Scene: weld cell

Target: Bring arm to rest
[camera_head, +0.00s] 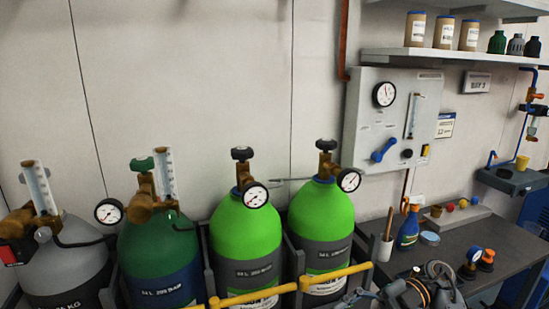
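Two bright green gas cylinders (243,238) and (320,217) stand upright in a rack, each with a valve and a round gauge. A dark green cylinder (155,255) and a grey cylinder (60,260) stand to their left, with flow tubes on their regulators.
A yellow bar (262,292) runs in front of the green cylinders. A grey panel (365,125) with a gauge hangs on the wall, below a shelf (440,56).

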